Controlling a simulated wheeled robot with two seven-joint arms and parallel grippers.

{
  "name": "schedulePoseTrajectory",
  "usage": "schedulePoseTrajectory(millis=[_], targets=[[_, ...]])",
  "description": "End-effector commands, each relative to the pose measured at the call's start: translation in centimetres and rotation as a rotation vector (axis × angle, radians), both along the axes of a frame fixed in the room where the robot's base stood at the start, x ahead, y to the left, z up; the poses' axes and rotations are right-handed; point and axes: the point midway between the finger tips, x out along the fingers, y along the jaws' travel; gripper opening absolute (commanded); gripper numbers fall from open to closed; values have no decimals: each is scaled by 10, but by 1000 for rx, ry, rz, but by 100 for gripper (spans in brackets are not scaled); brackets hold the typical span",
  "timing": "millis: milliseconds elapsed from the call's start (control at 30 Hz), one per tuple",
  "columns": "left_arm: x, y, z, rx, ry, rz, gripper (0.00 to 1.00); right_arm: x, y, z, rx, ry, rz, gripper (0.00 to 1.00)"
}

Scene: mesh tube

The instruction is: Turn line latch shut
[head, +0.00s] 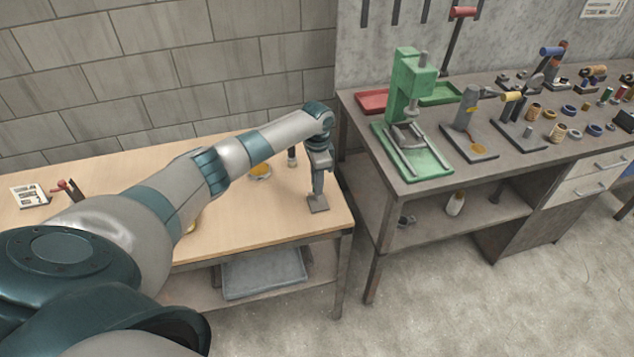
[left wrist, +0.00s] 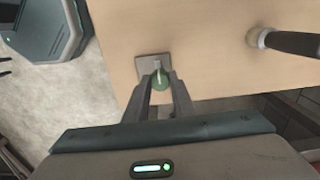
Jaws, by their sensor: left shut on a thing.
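The line latch shows in the left wrist view as a small green part (left wrist: 160,80) on a square grey base plate (left wrist: 150,62) near the wooden table's edge. In the head view the base plate (head: 318,206) sits at the right end of the table, and the green part is hidden by my gripper. My left gripper (head: 318,190) points down over the plate. In the left wrist view its fingertips (left wrist: 161,84) are shut on the green part, one on each side. The latch's exact turn angle cannot be told. My right gripper is in neither view.
A dark-handled object (left wrist: 290,42) stands on the wooden table (head: 240,235) close to my gripper. A grey tray (head: 262,275) lies on the shelf below. The neighbouring workbench bears a green press (head: 408,95) and several tools. A block wall stands behind.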

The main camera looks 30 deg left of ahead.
Motion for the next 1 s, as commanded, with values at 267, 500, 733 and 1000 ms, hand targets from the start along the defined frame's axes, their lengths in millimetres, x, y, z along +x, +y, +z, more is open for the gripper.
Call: schedulePoseTrajectory(millis=[267,500,733,1000], targets=[[1,1,1,0,-3,-33,0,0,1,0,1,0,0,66],[1,1,2,0,-4,-33,0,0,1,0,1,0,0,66],[1,0,1,0,-3,-33,42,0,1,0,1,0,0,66],[1,0,2,-1,-2,-32,42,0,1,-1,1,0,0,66]])
